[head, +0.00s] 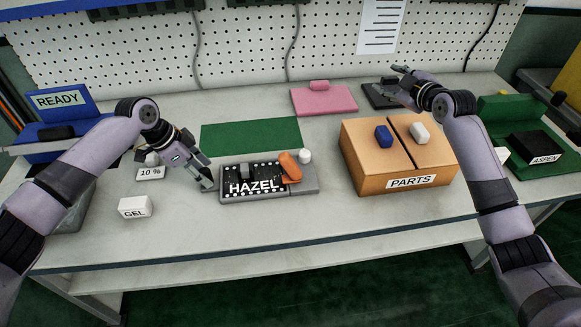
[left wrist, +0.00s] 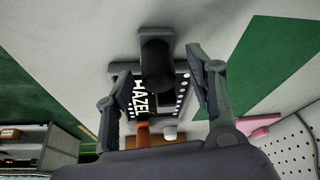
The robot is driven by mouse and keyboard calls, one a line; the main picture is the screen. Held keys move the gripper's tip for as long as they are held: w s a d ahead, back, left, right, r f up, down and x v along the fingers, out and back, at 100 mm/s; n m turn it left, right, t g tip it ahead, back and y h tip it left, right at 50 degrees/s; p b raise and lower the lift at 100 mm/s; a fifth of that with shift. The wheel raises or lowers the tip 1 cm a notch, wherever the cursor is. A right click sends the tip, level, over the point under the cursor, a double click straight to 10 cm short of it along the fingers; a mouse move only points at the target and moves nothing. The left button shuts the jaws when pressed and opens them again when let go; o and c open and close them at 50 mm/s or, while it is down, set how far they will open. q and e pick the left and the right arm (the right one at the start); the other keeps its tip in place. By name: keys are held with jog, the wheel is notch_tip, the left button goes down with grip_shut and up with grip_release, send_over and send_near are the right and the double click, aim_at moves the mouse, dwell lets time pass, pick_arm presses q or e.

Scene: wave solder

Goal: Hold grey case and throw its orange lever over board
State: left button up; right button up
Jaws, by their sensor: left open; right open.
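The grey case (head: 305,187) lies on the bench and holds a black board (head: 240,174) marked HAZEL. Its orange lever (head: 290,166) is at the board's right end, leaning up; whether it overlaps the board's edge is hard to tell. The lever shows partly in the left wrist view (left wrist: 142,134). My left gripper (head: 205,174) is open at the case's left end. In the left wrist view, its fingers stand either side of the case end and a dark rounded knob (left wrist: 157,65); contact is unclear. My right gripper (head: 400,78) is open and empty, above the back right of the bench.
An orange PARTS box (head: 362,174) stands right of the case. A white knob (head: 304,156) stands by the lever. A green mat (head: 250,134) lies behind. White GEL (head: 135,207) and 10 % (head: 150,173) blocks lie left. The front bench strip is clear.

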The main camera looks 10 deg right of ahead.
pick_arm(q)
jog(key=v, duration=1)
jog(key=shift+a, duration=0.15)
